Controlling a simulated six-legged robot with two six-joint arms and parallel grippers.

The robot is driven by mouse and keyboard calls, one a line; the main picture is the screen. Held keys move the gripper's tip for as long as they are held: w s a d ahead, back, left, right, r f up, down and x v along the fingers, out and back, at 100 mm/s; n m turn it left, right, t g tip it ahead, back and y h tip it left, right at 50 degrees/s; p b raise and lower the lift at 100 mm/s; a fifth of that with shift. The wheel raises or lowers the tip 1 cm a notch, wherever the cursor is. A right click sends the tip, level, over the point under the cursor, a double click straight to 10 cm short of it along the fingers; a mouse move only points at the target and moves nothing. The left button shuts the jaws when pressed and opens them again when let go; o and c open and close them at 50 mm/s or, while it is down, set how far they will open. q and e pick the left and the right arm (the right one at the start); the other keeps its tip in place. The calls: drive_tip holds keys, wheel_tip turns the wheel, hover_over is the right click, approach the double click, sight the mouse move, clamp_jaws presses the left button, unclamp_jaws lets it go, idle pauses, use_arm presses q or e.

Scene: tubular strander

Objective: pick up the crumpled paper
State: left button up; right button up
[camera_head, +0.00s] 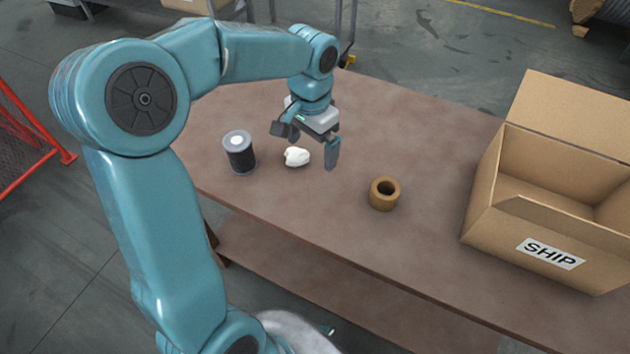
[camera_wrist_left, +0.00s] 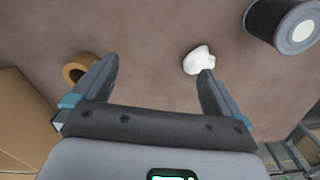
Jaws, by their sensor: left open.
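The crumpled paper (camera_head: 297,157) is a small white lump on the brown table. In the wrist view the paper (camera_wrist_left: 198,60) lies just beyond the tip of the right-hand finger. My left gripper (camera_head: 310,150) is open and empty, pointing down over the table close to the paper. In the wrist view the gripper (camera_wrist_left: 158,75) shows its two fingers wide apart with bare table between them. I cannot tell from these frames how high the fingertips are above the table. My right gripper is not in view.
A dark spool with a pale top (camera_head: 239,152) stands left of the paper. A brown ring (camera_head: 384,194) sits to the right. An open cardboard box marked SHIP (camera_head: 481,196) stands at the table's right end. The table (camera_head: 430,150) is bare between ring and box.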

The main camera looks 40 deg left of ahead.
use_arm(q)
wheel_tip(320, 180, up, 4)
drive_tip(key=s, duration=0.3)
drive_tip(key=n+t+y+b, duration=0.1)
drive_tip(key=n+t+y, duration=0.1)
drive_tip(key=n, duration=0.8)
hover_over(297, 152)
drive_tip(key=d, duration=0.2)
drive_tip(key=f, duration=0.5)
drive_tip(key=s+f, duration=0.1)
drive_tip(key=f, duration=0.1)
drive_tip(key=shift+f, duration=0.35)
drive_tip(key=shift+s+a+f, duration=0.15)
drive_tip(key=shift+s+f, duration=0.05)
drive_tip(key=shift+f, duration=0.25)
drive_tip(key=shift+s+a+f, duration=0.15)
drive_tip(key=shift+s+f, duration=0.05)
drive_tip(key=shift+f, duration=0.45)
drive_tip(key=shift+w+a+f, duration=0.2)
drive_tip(key=shift+w+f, duration=0.5)
drive_tip(key=shift+f, duration=0.35)
drive_tip(key=x, duration=0.3)
drive_tip(key=shift+s+a, duration=0.25)
drive_tip(key=shift+s, duration=0.05)
drive_tip(key=shift+w+f, duration=0.25)
drive_tip(key=shift+w, duration=0.1)
drive_tip(key=shift+s, duration=0.1)
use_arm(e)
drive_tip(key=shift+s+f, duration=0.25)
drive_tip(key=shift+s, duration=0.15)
